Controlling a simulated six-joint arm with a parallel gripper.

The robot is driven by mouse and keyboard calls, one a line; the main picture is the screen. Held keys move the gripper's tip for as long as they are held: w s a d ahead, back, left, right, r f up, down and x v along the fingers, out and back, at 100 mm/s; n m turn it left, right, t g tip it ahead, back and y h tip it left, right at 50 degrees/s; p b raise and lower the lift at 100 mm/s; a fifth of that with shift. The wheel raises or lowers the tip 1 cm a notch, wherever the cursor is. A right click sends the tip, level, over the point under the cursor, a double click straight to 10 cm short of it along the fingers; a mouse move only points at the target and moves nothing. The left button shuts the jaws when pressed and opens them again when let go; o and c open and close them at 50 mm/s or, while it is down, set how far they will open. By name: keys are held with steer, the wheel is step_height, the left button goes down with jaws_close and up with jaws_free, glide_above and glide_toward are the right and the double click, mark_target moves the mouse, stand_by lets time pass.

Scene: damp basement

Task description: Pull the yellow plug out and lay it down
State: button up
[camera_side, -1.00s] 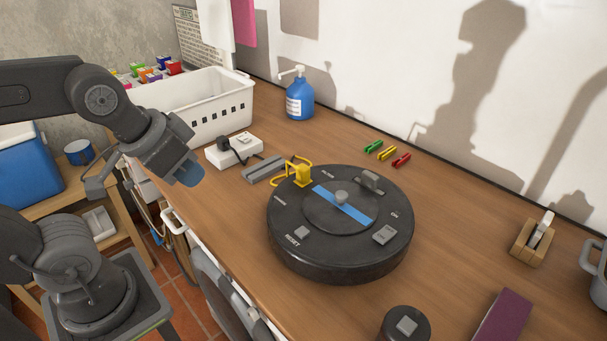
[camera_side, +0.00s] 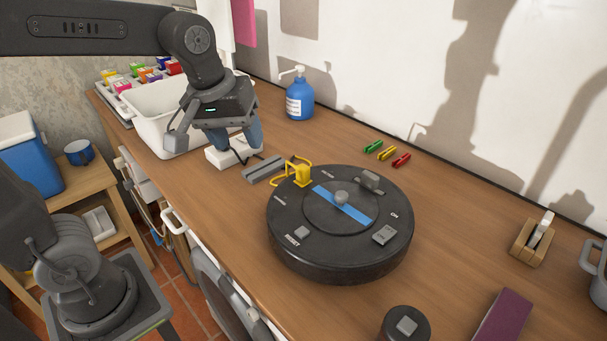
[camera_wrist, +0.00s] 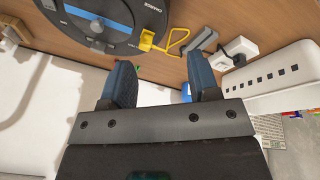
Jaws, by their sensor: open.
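The yellow plug (camera_side: 303,175) sits upright at the far left edge of the round black device (camera_side: 340,262), with a yellow loop of cord beside it. The plug also shows in the wrist view (camera_wrist: 147,40), at the device's rim. My gripper (camera_side: 238,148) hangs over the white power strip (camera_side: 222,157), to the left of the yellow plug and apart from it. In the wrist view my gripper (camera_wrist: 162,75) has its two blue fingers spread with nothing between them. In the side view the gripper hides part of the strip.
A grey block (camera_side: 263,168) lies between the strip and the device. A white basket (camera_side: 160,115) stands behind my gripper. A blue pump bottle (camera_side: 299,100) stands near the wall. Small green, yellow and red clips (camera_side: 387,153) lie farther right. The wood in front of the strip is clear.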

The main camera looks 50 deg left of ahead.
steer(key=w+f+n+g, duration=0.2)
steer(key=w+n, duration=0.3)
steer(key=w, duration=0.3)
steer(key=n+g, duration=0.1)
steer(key=n, duration=0.5)
glide_above(303, 166)
step_height(303, 166, down, 5)
steer(key=shift+r, duration=0.15)
steer(key=shift+f, duration=4.5)
steer(key=shift+c, duration=0.3)
jaws_close()
